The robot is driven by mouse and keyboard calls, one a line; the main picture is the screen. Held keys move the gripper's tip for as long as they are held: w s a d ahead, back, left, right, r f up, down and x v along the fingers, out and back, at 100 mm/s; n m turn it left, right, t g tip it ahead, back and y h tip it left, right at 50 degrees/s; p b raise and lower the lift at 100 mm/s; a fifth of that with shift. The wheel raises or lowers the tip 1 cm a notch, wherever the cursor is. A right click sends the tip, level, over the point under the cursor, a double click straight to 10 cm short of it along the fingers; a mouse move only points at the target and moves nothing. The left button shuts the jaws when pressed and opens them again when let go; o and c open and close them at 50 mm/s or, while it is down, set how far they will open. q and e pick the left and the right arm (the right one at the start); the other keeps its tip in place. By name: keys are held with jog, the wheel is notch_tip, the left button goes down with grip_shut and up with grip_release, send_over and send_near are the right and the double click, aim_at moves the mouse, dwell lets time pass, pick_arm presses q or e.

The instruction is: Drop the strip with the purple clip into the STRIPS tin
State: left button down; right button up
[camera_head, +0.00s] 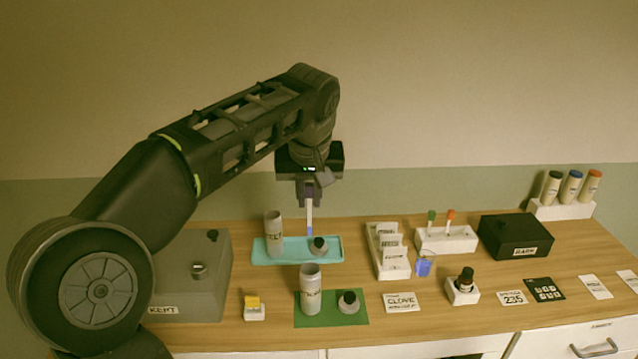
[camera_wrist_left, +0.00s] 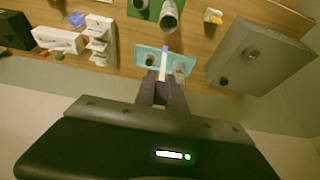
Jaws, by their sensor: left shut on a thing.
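My left gripper (camera_head: 309,200) is shut on a thin pale strip (camera_head: 309,220) that hangs upright with a blue lower tip. A dark purplish piece shows at the fingers; I cannot tell clip from finger. The strip (camera_wrist_left: 164,66) also shows in the left wrist view between the fingers (camera_wrist_left: 163,85). It hangs above the teal tray (camera_head: 332,242), between a grey tin (camera_head: 274,236) and a small dark-topped jar (camera_head: 319,245). Another grey tin (camera_head: 311,290) stands on the green mat (camera_head: 345,319). Both tins bear labels too small to read surely. My right gripper is out of view.
A grey KERT box (camera_head: 190,280) stands left and a black DARK box (camera_head: 515,237) right. A white rack (camera_head: 447,240) holds orange- and green-topped sticks. Bare wood shows between mat and tray.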

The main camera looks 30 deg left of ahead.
aim_at(309, 227)
pick_arm(q)
jog(key=shift+s, duration=0.2)
jog(key=shift+w+f, duration=0.1)
jog(key=shift+f, duration=0.8)
notch_tip(309, 227, down, 7)
jog(key=shift+r+b, duration=0.2)
jog(key=shift+b, duration=0.4)
jog(key=shift+f+b, duration=1.75)
jog(key=shift+f, duration=0.7)
jog(key=c, duration=1.3)
grip_release()
